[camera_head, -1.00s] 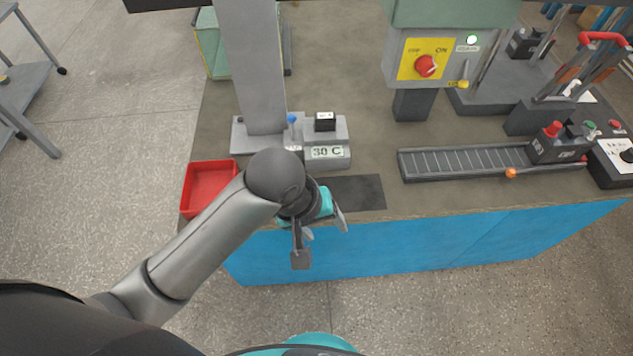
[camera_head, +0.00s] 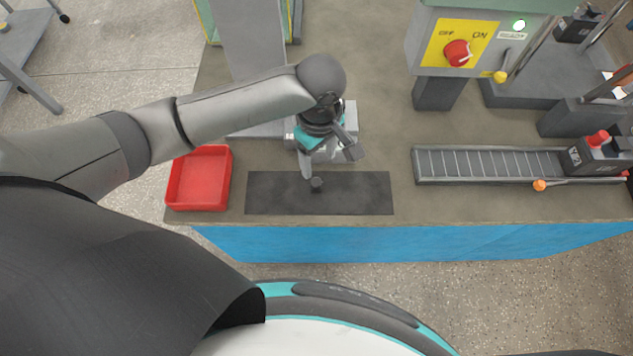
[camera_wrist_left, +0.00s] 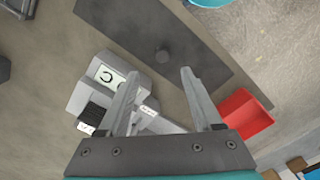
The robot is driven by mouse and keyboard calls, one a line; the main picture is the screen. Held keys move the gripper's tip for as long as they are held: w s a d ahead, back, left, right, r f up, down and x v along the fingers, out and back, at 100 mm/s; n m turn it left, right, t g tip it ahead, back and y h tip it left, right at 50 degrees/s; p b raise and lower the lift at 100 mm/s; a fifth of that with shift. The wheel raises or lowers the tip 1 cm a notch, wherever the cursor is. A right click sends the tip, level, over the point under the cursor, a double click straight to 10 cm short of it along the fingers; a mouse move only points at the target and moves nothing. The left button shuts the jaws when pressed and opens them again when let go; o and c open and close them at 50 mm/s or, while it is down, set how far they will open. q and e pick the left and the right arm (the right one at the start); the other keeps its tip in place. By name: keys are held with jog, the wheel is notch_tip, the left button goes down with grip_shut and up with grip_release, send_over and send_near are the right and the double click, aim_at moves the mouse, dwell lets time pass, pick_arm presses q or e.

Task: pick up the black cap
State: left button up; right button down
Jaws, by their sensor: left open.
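The black cap (camera_head: 317,184) is a small dark round piece standing on the dark mat (camera_head: 365,195) near the bench's front edge. In the left wrist view the cap (camera_wrist_left: 162,54) shows just beyond the fingertips, roughly between their lines. My left gripper (camera_head: 330,166) is open and empty above the back edge of the mat, with one fingertip close to the cap in the picture. Its two fingers (camera_wrist_left: 159,73) are spread in the wrist view. The cap is apart from both fingers there. My right gripper is not in view.
A red tray (camera_head: 172,190) sits left of the mat. A grey fixture (camera_head: 348,125) stands behind my left gripper, partly hidden by it. A roller conveyor (camera_head: 490,165) lies to the right, and a machine with a red knob (camera_head: 457,53) stands behind. The mat's right side is clear.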

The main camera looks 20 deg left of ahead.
aim_at(316, 182)
pick_arm(q)
notch_tip(316, 182, down, 3)
jog(key=shift+f+b, duration=0.15)
jog(key=shift+b, duration=0.25)
jog(key=shift+f, duration=0.45)
jog(key=shift+a+f+b, duration=0.1)
jog(key=shift+f+b, duration=0.2)
jog(key=shift+f, duration=0.05)
notch_tip(316, 182, down, 4)
jog(key=shift+s+a+f+b, duration=0.1)
jog(key=shift+a+f+b, duration=0.1)
jog(key=shift+b, duration=0.65)
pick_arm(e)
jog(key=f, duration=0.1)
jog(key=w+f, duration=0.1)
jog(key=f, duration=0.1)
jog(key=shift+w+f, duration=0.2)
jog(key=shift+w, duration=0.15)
pick_arm(q)
grip_shut()
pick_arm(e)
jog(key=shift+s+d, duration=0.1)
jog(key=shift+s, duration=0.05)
pick_arm(q)
jog(key=shift+r, duration=0.1)
